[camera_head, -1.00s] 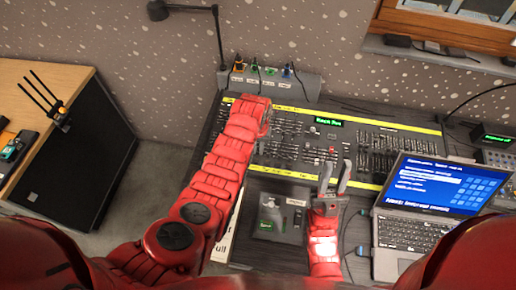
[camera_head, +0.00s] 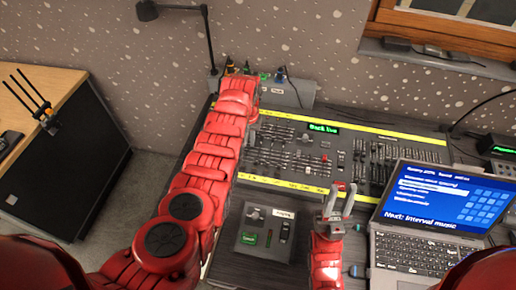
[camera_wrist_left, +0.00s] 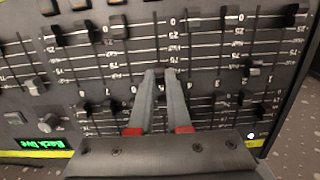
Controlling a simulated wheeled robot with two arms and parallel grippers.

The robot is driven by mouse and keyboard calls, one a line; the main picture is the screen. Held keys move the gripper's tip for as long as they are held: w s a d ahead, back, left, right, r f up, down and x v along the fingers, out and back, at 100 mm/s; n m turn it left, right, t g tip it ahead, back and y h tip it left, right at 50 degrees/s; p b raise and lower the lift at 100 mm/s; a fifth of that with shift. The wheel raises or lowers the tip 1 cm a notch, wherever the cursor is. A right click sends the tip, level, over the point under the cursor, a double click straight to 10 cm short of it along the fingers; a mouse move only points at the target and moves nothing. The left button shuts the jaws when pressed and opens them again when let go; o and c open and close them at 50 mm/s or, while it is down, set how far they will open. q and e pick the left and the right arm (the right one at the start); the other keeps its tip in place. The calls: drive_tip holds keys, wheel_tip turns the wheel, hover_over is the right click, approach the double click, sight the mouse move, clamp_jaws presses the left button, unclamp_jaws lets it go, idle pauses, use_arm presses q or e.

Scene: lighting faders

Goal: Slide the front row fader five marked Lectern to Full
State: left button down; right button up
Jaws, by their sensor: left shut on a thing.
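The lighting desk (camera_head: 345,180) is a dark panel with rows of sliders and yellow edge strips. It fills much of the left wrist view, with numbered scales beside the slots. My left gripper (camera_wrist_left: 164,73) is shut on a small dark fader cap (camera_wrist_left: 170,72) there. The fingers hide most of that cap. Its name label cannot be read, so I cannot tell whether it is Lectern. In the head view my left arm covers the desk's left part and its fingers are hidden. My right gripper (camera_head: 335,207) is open and empty in front of the desk.
A laptop (camera_head: 425,210) stands at the right. A small control box (camera_head: 266,232) lies in front of the desk, between my arms. A lamp (camera_head: 207,45) and a socket box (camera_head: 285,88) stand behind. A black speaker cabinet (camera_head: 70,165) is at the left.

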use_arm(q)
drive_tip(key=shift+w+r, duration=0.15)
drive_tip(key=shift+w, duration=0.05)
drive_tip(key=c, duration=1)
unclamp_jaws()
drive_tip(key=shift+c, duration=0.2)
drive_tip(key=shift+o, duration=0.9)
wheel_tip(320, 180, up, 8)
drive_tip(key=shift+w+b, duration=0.1)
drive_tip(key=shift+b, duration=1.05)
wheel_tip(320, 180, up, 9)
drive_tip(key=p, duration=0.2)
drive_tip(key=shift+p, duration=0.35)
drive_tip(key=shift+r, duration=0.2)
